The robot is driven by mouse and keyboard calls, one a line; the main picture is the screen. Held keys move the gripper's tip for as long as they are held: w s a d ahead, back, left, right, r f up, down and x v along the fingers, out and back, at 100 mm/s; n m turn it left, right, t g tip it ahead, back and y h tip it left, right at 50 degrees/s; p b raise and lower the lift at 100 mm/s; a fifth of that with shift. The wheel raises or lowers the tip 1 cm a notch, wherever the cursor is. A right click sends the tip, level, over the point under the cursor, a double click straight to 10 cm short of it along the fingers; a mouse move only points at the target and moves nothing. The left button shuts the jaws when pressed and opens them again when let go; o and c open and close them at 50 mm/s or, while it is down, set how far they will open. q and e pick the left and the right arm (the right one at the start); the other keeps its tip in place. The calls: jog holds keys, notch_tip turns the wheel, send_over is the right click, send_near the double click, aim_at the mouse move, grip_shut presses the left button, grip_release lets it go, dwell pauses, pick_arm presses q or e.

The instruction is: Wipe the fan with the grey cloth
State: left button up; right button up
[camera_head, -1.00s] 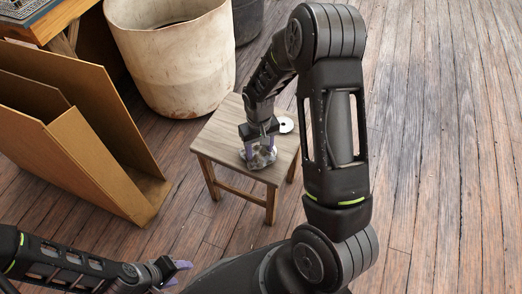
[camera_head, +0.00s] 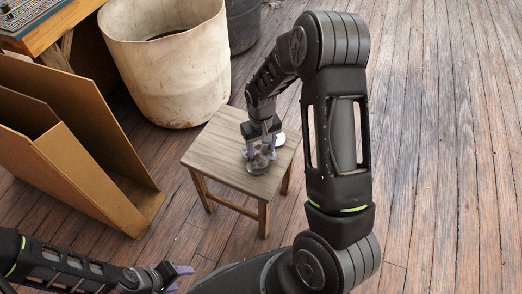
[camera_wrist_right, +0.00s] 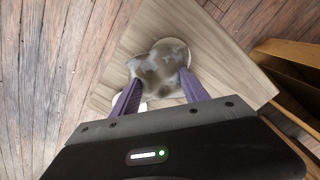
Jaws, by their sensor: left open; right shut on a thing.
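My right gripper (camera_head: 260,150) points down over the small wooden stool (camera_head: 215,161) and is shut on a crumpled, mottled grey cloth (camera_head: 257,165). The cloth also shows between the purple fingers in the right wrist view (camera_wrist_right: 150,72). There a round, pale-rimmed thing (camera_wrist_right: 182,47) lies against or under it, which may be the fan; the cloth hides most of it. A white disc (camera_head: 280,139) lies on the stool just right of the gripper, partly hidden by it. My left gripper (camera_head: 178,276) is open and empty at the bottom, away from the stool.
A large off-white bin (camera_head: 170,70) stands behind the stool, with a dark bin (camera_head: 243,25) beside it. A wooden table corner (camera_head: 45,30) shows at top left. The plank floor at the right is clear.

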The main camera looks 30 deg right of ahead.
jog(key=shift+a+r, duration=0.15)
jog(key=shift+r, duration=0.55)
jog(key=shift+r+p, duration=2)
jog(key=shift+r, duration=0.45)
jog(key=shift+f, duration=0.1)
